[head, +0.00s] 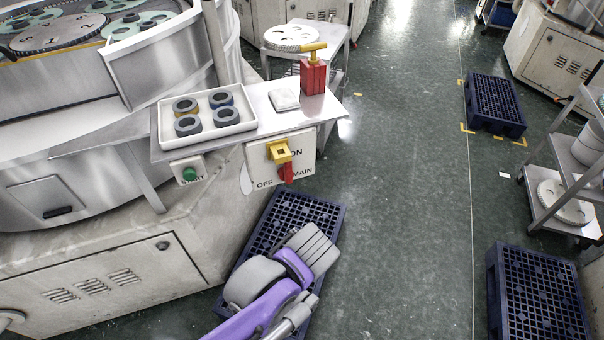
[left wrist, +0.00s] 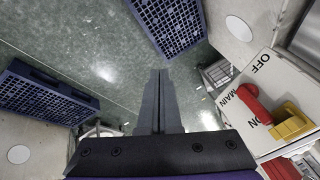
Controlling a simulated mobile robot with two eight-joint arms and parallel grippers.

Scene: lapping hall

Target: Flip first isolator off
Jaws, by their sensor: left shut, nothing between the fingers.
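The isolator is a white panel (head: 256,165) on the front of the bench, marked ON, OFF and MAIN. It has a red handle (head: 286,173) low down and a yellow piece (head: 279,150) above it. In the left wrist view the red handle (left wrist: 253,103) and yellow piece (left wrist: 291,124) are at the right, beside the fingers. My right gripper is not in view.
A green START button (head: 190,174) is left of the panel. The shelf (head: 262,104) above holds a white tray (head: 162,125) with several rings and a red block with a yellow T-handle (head: 313,76). A blue pallet (head: 327,213) lies below.

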